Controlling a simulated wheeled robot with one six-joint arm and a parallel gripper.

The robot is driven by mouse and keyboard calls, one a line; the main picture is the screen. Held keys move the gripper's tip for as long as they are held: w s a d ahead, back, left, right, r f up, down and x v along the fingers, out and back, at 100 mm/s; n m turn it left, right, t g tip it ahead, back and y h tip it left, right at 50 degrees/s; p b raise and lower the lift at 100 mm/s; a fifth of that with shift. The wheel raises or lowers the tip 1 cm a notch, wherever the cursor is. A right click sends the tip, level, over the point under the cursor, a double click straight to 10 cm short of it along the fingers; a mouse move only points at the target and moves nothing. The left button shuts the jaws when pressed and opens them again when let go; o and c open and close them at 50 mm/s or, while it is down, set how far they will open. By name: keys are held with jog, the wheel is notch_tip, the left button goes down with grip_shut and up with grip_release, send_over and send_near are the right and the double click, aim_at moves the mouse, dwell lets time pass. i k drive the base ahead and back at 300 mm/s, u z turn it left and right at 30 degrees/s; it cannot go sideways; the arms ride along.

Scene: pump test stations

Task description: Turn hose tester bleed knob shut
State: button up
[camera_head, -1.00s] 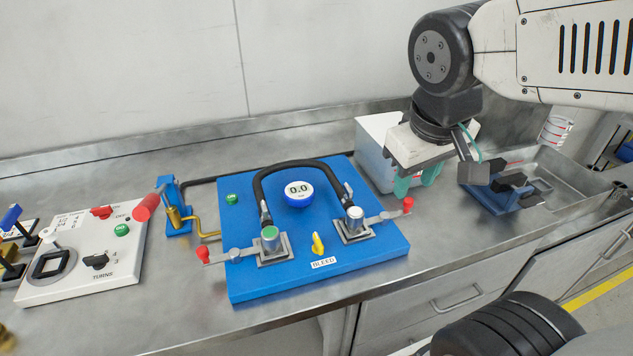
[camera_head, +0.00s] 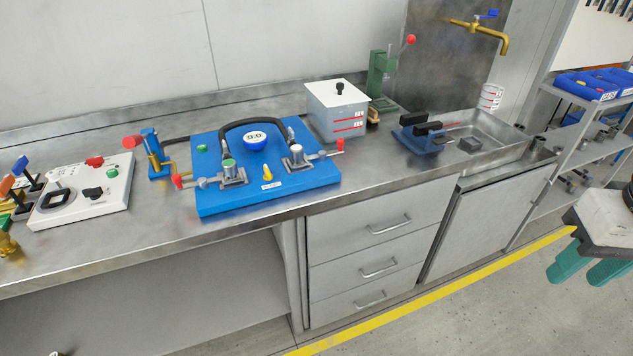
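The hose tester is a blue panel (camera_head: 215,193) on the steel bench, left of centre. Its yellow bleed knob (camera_head: 267,174) stands near the front edge, above a small white label. The knob's exact angle is too small to tell. A black hose (camera_head: 238,124) arches between two metal couplings around a round gauge (camera_head: 254,139). My gripper (camera_head: 590,272), with green fingers, is at the right edge over the floor, far from the panel. Its two fingers stand apart with nothing seen between them; part of it is cut off by the frame.
A white switch box (camera_head: 110,199) and a red-handled blue pump (camera_head: 158,160) stand left of the panel. A lidded grey container (camera_head: 336,110) stands behind right. A sink tray (camera_head: 490,145) and blue vise (camera_head: 420,140) are further right. Drawers (camera_head: 375,230) front the bench; floor before them is clear.

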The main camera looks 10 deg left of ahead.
aim_at(268, 176)
jog(key=u, duration=0.55)
jog(key=i, duration=0.35)
jog(key=u, duration=0.8)
jog(key=i, duration=0.55)
jog(key=u, duration=0.2)
